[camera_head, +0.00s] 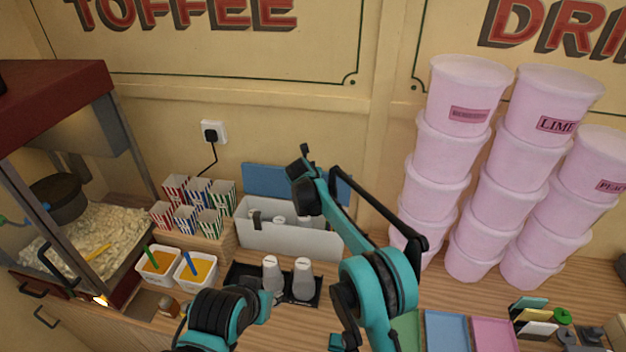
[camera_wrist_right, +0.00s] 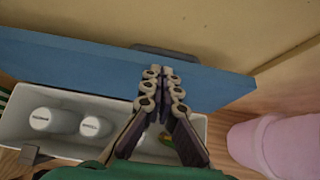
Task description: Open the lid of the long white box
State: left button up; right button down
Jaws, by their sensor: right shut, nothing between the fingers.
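The long white box (camera_head: 285,240) stands on the counter by the back wall. Its blue lid (camera_head: 264,180) is open and stands up behind the box, toward the wall. The box (camera_wrist_right: 72,150) and lid (camera_wrist_right: 75,62) also show in the right wrist view, with a grey handle (camera_wrist_right: 165,53) at the lid's edge. My right gripper (camera_head: 303,163) is shut and empty, over the box and in front of the lid. In the wrist view its closed fingers (camera_wrist_right: 162,82) overlap the lid; I cannot tell whether they touch. My left arm shows at the bottom; its gripper does not.
White containers (camera_wrist_right: 68,122) lie inside the box. Two shakers (camera_head: 302,278) on a black tray, sauce tubs (camera_head: 195,270) and striped cartons (camera_head: 208,222) stand in front and left. Pink tub stacks (camera_head: 435,190) rise to the right. A popcorn machine (camera_head: 60,130) is at left.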

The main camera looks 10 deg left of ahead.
jog(key=shift+w+d+r, duration=0.1)
jog(key=shift+d, duration=0.05)
dwell(0.3)
jog(key=v, duration=1.2)
jog(key=s+d+f+m+g+b, duration=0.1)
jog(key=s+d+f+m+b, duration=0.3)
jog(key=s+d+m+b, duration=0.6)
jog(key=s+d+f+m+g+b, duration=0.1)
jog(key=s+d+f+m+b, duration=0.3)
jog(key=s+d+m, duration=0.7)
jog(key=s+d+f+m+b, duration=0.5)
jog(key=s+d+f+m, duration=0.1)
jog(key=s+f, duration=0.3)
jog(key=s+d+f+m+b, duration=0.6)
jog(key=s+d+f+m, duration=0.1)
jog(key=s+f+m, duration=0.2)
notch_tip(320, 180, down, 2)
jog(key=shift+s+f+g+b, duration=0.15)
jog(key=shift+s+g+b, duration=0.15)
jog(key=shift+s+g, duration=0.15)
jog(key=shift+d, duration=0.1)
